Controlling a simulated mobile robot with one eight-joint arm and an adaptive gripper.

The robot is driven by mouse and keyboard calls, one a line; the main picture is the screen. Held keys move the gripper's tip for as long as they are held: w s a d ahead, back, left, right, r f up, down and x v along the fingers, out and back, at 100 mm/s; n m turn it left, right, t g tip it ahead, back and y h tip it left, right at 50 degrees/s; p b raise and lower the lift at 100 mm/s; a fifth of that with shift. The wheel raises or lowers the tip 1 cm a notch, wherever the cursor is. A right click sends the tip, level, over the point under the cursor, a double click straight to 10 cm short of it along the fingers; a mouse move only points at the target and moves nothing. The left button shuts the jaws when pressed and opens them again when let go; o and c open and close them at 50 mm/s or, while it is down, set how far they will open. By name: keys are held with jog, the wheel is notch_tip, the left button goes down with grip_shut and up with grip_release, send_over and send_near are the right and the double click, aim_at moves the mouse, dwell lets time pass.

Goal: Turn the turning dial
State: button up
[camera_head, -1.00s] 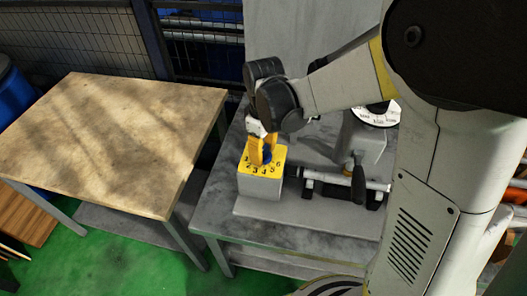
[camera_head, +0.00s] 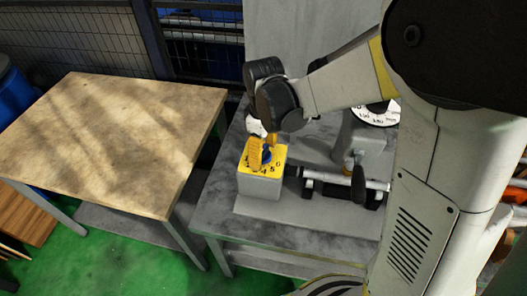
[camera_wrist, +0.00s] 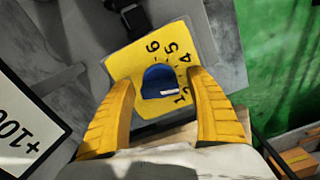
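The turning dial is a blue knob (camera_wrist: 160,78) with a white mark at its lower right, near the 1, in the wrist view. It sits on a yellow numbered plate (camera_wrist: 122,65); in the head view the plate tops a grey box (camera_head: 260,187). My gripper (camera_wrist: 159,76) has yellow fingers on the left and right of the knob, with a gap visible on each side. In the head view my gripper (camera_head: 260,164) points down over the plate, and its fingers mostly hide the knob. Some numbers are hidden by the right finger in the wrist view.
The box stands at the left front of the grinder's grey table (camera_head: 215,215). Right of it are a metal shaft (camera_head: 325,178), a black handle (camera_head: 358,180) and a white graduated wheel (camera_head: 376,116). A bare wooden table (camera_head: 110,140) stands at left.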

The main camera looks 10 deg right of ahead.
aim_at(264, 149)
notch_tip(264, 149, up, 12)
dwell(0.6)
